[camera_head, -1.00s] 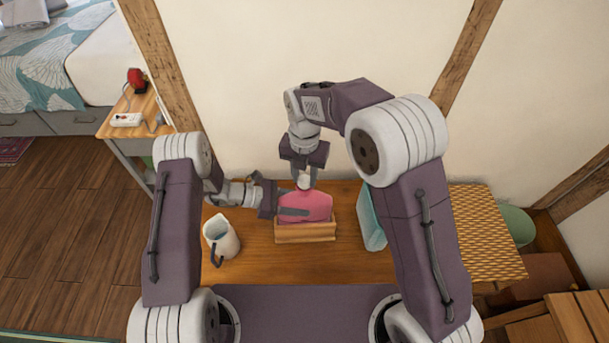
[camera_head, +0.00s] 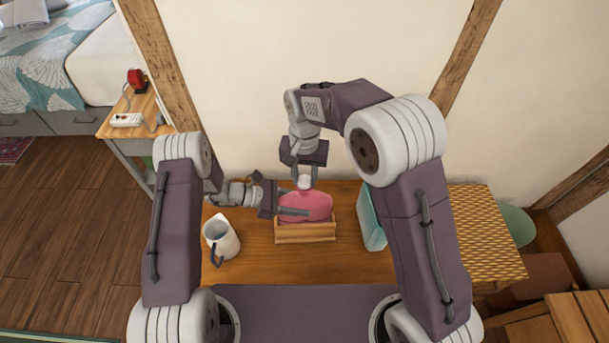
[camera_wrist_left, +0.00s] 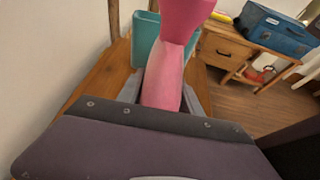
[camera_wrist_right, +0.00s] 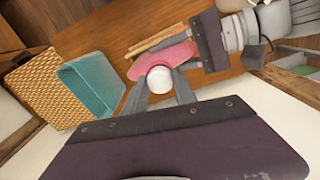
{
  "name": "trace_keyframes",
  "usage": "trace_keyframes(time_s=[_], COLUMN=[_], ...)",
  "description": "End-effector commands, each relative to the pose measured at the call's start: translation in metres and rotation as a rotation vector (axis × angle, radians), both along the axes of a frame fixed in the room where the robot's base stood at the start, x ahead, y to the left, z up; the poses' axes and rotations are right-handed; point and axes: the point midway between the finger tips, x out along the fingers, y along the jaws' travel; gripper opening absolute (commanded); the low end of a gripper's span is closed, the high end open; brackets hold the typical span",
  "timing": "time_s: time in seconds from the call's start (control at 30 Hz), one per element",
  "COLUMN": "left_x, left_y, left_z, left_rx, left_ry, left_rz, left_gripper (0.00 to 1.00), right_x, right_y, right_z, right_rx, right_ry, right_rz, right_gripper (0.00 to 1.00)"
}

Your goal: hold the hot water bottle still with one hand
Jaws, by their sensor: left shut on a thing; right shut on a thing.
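The pink hot water bottle (camera_head: 318,204) stands in a small wooden holder (camera_head: 305,233) on the wooden table. My left gripper (camera_head: 294,210) comes in from the left and is shut on the bottle's body. In the left wrist view the pink bottle (camera_wrist_left: 164,80) rises between the fingers. My right gripper (camera_head: 304,180) reaches down from above and is shut on the white stopper (camera_head: 304,181) at the bottle's top. The white stopper also shows between the fingers in the right wrist view (camera_wrist_right: 160,80). Whether the stopper sits fully in the neck is hidden.
A white jug (camera_head: 221,240) with a dark handle stands left of the holder. The wall is close behind. The table's front middle is clear.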

Motion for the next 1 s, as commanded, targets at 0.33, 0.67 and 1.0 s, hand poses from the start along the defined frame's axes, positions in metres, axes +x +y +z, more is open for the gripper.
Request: trace_keyframes(time_s=[0.33,0.67,1.0], left_x=[0.0000,0.0000,0.0000], left_y=[-0.0001,-0.0001,-0.0001], left_z=[0.0005,0.0005,0.0005], left_rx=[-0.001,-0.001,-0.001], left_ry=[-0.002,-0.002,-0.001], left_rz=[-0.001,-0.001,0.000], left_gripper=[0.00,0.00,0.00], right_x=[0.0009,0.0008,0.0010], right_y=[0.0005,0.0003,0.0004], right_z=[-0.0003,-0.0003,0.0084], right_rx=[0.001,0.000,0.001], right_ry=[-0.002,-0.002,-0.002], right_rz=[-0.927,-0.926,-0.925], right_gripper=[0.00,0.58,0.58])
